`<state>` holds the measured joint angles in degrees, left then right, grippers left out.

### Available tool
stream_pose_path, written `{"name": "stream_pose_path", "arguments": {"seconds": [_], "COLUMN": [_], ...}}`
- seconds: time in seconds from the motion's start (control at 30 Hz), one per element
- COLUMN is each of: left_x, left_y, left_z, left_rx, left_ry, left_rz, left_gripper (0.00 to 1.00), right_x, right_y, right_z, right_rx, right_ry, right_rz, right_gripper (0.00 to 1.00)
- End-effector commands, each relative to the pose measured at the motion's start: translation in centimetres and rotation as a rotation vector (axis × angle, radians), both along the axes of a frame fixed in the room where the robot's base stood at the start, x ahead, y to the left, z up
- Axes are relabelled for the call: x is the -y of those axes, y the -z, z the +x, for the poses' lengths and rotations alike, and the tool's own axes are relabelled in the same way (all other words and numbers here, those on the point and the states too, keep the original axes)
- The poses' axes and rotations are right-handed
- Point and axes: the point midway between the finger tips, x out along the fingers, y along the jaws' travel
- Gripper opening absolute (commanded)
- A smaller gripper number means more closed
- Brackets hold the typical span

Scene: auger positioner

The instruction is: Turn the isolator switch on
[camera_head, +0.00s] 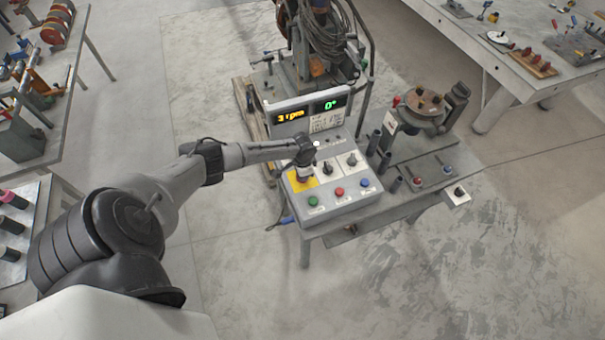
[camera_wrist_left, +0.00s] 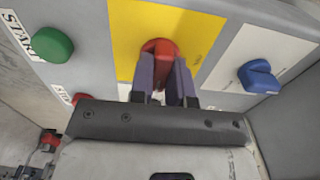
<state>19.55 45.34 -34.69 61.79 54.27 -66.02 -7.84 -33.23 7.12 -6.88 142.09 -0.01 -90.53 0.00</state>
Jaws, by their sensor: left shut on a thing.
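The isolator switch is a red knob (camera_wrist_left: 160,47) on a yellow plate (camera_wrist_left: 196,30) in the left wrist view. My left gripper (camera_wrist_left: 163,78) is shut on the knob, with one dark purple finger on each side of it. The lower part of the knob is hidden between the fingers. In the head view, my left gripper (camera_head: 303,172) reaches down over the yellow plate (camera_head: 298,185) at the left of the control box (camera_head: 345,207), and hides the knob. My right gripper is in neither view.
A green button (camera_head: 313,200), a red button (camera_head: 339,192) and a blue knob (camera_head: 364,183) line the box front. Black knobs (camera_head: 352,159) sit right of the plate. The display (camera_head: 307,114) behind is lit, reading 3 rpm and 0°. A turntable machine (camera_head: 424,105) stands at right.

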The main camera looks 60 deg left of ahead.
Motion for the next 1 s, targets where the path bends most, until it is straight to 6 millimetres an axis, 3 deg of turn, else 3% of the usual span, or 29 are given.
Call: {"name": "stream_pose_path", "arguments": {"seconds": [0.37,0.4,0.63,1.0], "left_x": [0.05,0.05,0.03,-0.01], "left_y": [-0.09,-0.09,-0.06,-0.84], "left_z": [0.05,0.04,0.04,0.03], "left_rx": [0.001,0.001,0.001,0.001], "left_ry": [0.006,0.006,0.005,0.005], "left_rz": [-0.001,-0.001,0.0,0.0], "left_gripper": [0.0,0.2,0.42,0.43], "right_x": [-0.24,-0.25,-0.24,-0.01], "right_y": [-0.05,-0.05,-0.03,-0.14], "right_z": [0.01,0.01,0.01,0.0], "right_rx": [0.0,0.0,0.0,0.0], "right_ry": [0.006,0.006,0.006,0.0], "right_rz": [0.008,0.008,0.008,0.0], "right_gripper": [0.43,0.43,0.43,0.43]}}
